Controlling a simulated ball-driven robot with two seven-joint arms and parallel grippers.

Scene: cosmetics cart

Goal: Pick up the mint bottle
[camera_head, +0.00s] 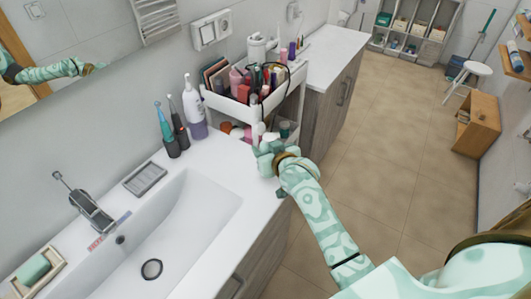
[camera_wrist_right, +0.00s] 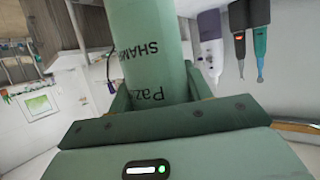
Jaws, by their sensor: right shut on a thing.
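The mint bottle (camera_wrist_right: 147,45) fills the upper middle of the right wrist view, a pale green cylinder with dark lettering that reads in part "SHAM" and appears upside down. My right gripper (camera_wrist_right: 158,92) is shut on it, with a green finger on each side. In the head view my right gripper (camera_head: 271,158) is at the counter's right edge, just in front of the white cart. The bottle is hard to tell apart from the gripper there, and I cannot tell whether it touches the counter. My left gripper is not in view.
The white cart (camera_head: 246,112) holds many cosmetics close behind my gripper. The sink (camera_head: 185,215) lies at front left. The floor (camera_head: 390,150) at right is open.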

